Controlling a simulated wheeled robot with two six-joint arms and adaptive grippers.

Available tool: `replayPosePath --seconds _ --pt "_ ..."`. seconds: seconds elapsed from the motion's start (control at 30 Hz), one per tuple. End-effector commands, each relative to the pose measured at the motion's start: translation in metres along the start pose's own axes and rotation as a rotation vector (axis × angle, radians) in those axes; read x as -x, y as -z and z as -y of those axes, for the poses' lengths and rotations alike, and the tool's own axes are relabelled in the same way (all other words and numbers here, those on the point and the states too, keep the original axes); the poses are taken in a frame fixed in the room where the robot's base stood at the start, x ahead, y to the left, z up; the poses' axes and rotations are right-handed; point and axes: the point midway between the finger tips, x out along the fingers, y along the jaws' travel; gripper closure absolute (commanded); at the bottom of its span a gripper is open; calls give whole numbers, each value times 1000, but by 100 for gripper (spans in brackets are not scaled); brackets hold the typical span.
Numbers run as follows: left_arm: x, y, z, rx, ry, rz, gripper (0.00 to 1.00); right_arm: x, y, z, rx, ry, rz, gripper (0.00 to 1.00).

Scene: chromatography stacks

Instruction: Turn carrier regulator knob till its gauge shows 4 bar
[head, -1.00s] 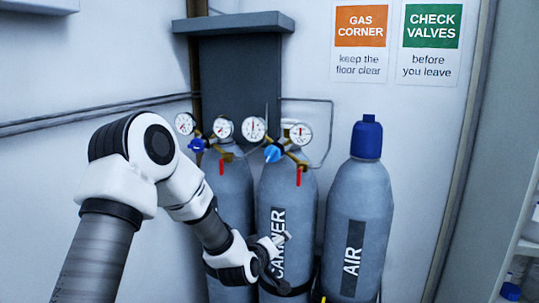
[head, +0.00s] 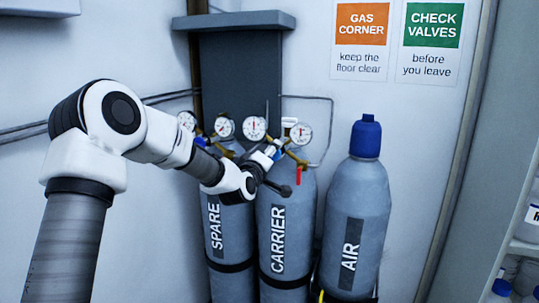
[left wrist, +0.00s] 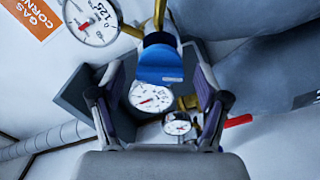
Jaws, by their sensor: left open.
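The carrier cylinder (head: 278,238) stands in the middle of the head view with a brass regulator and two round gauges, a left one (head: 255,128) and a right one (head: 300,133). Their scales are too small to read there. The blue regulator knob (left wrist: 160,64) shows in the left wrist view, between the spread fingers of my left gripper (left wrist: 157,74). The gripper is open and I see no clear contact. In the head view my left gripper (head: 278,166) is at the regulator and largely hides the knob. My right gripper is not in view.
The spare cylinder (head: 230,240) stands left of carrier, with gauges (head: 224,127) near my arm. The air cylinder (head: 372,205) with a blue cap stands right. A red lever (head: 298,175) hangs under the carrier regulator. Pipes (head: 160,97) run along the wall.

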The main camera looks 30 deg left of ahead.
Motion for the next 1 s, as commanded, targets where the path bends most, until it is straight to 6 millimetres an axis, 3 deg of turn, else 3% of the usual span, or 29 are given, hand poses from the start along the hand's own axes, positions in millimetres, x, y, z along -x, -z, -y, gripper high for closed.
replayPosePath --seconds 0.07,0.2,0.23,0.67,1.0 --pt "0 0 0 0 0 0 29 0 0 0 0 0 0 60" --pt "0 0 0 0 0 0 78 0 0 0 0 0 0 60" --pt "0 0 0 0 0 0 85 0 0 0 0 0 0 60" --pt "0 -1 1 -57 0 0 85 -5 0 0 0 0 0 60" --pt "0 -1 2 -267 0 -1 85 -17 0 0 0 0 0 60"
